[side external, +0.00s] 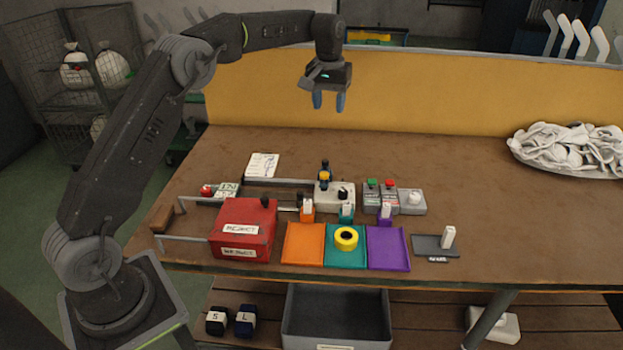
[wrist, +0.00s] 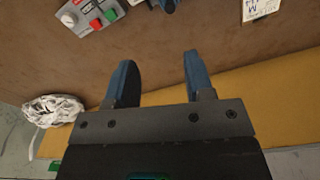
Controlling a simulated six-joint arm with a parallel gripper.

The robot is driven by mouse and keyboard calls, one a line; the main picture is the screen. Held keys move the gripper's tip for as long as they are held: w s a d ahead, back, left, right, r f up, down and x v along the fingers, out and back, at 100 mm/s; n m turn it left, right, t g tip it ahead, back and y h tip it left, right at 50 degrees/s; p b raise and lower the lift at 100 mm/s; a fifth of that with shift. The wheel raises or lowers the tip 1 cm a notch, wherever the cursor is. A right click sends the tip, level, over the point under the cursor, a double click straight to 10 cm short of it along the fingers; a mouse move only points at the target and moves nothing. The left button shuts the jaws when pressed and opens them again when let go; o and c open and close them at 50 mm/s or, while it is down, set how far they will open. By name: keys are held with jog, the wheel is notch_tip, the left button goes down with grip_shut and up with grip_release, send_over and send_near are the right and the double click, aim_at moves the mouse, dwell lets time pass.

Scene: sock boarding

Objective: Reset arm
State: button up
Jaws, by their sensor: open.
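My gripper (side external: 329,101) is raised high above the back of the brown table (side external: 465,190), in front of the yellow back panel (side external: 440,90). Its two blue-grey fingers point down and are apart, with nothing between them. The wrist view also shows the open fingers (wrist: 158,80) with a clear gap over the table top. My gripper touches nothing.
Below on the table are a red box (side external: 243,232), orange (side external: 303,243), teal (side external: 345,259) and purple (side external: 388,248) trays, a yellow ring (side external: 346,238), and button boxes (side external: 381,197). A pile of white socks (side external: 570,148) lies at the right. The middle-right table is clear.

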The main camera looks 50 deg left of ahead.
jog(key=s+d+r+m+t, duration=0.1)
jog(key=s+d+r+m, duration=0.1)
jog(key=s+d+r, duration=0.5)
jog(key=s+d+r+m+t, duration=0.1)
jog(key=s+d+r+t, duration=0.15)
jog(key=s, duration=0.85)
jog(key=s+d+f+m, duration=0.1)
jog(key=s+d+f, duration=0.1)
jog(key=s, duration=0.7)
jog(key=s+d+f+m+t, duration=0.1)
jog(key=s+f, duration=0.3)
jog(key=s, duration=0.5)
jog(key=shift+s+d+m, duration=0.3)
jog(key=shift+d+m, duration=0.1)
jog(key=shift+t, duration=0.25)
